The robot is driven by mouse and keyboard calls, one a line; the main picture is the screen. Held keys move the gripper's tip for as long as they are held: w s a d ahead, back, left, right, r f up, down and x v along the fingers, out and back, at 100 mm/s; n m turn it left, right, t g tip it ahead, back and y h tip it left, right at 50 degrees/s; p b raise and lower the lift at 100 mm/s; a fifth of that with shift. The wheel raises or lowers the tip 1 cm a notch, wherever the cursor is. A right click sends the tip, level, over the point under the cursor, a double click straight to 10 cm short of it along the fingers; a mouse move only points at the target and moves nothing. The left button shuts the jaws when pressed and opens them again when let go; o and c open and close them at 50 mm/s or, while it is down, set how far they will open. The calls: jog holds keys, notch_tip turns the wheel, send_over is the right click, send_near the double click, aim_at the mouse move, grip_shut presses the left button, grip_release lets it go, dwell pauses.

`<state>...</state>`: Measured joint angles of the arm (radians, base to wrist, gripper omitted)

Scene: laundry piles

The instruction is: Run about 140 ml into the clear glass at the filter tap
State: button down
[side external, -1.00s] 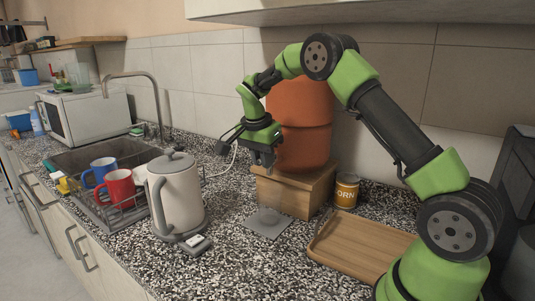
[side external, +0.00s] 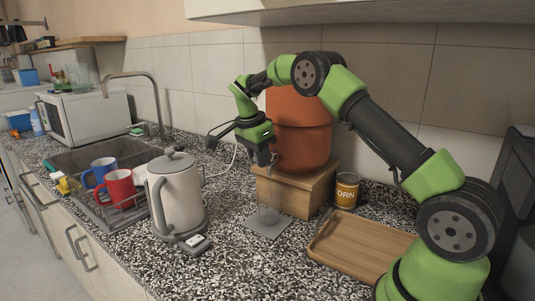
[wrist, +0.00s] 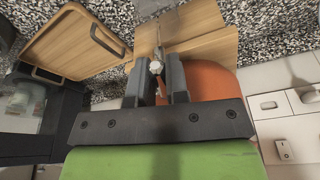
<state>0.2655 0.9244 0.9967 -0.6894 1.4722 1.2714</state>
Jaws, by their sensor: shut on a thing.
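The terracotta filter (side external: 300,130) stands on a wooden box, and its small tap (wrist: 156,66) shows between my fingers in the wrist view. My gripper (side external: 268,163) points down at the front of the filter and is shut on the tap; in the wrist view its two dark fingers (wrist: 158,80) sit on either side of it. The clear glass (side external: 268,213) stands upright on a grey mat (side external: 265,230) below my gripper. The water level in the glass cannot be made out.
A grey kettle (side external: 176,195) and a dish rack with a red mug (side external: 120,187) and a blue mug (side external: 99,170) are at left. The wooden box (side external: 290,192), corn can (side external: 346,190) and wooden tray (side external: 360,248) are near the filter. Speckled counter is clear in front.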

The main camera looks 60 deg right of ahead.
jog(key=shift+w+d+m+g, duration=0.15)
jog(key=shift+w+m+g, duration=0.1)
jog(key=shift+m, duration=0.65)
jog(key=shift+w+d+m+g, duration=0.15)
jog(key=shift+w+m, duration=0.1)
jog(key=shift+m, duration=0.65)
jog(key=n, duration=0.1)
jog(key=s+n, duration=0.1)
jog(key=n, duration=0.1)
jog(key=shift+a+t, duration=0.2)
jog(key=shift+t, duration=0.1)
jog(key=shift+n, duration=0.3)
jog(key=n, duration=0.1)
jog(key=s+n+t, duration=0.1)
jog(key=n, duration=0.1)
jog(key=shift+s+a, duration=0.15)
jog(key=shift+c, duration=2.2)
grip_release()
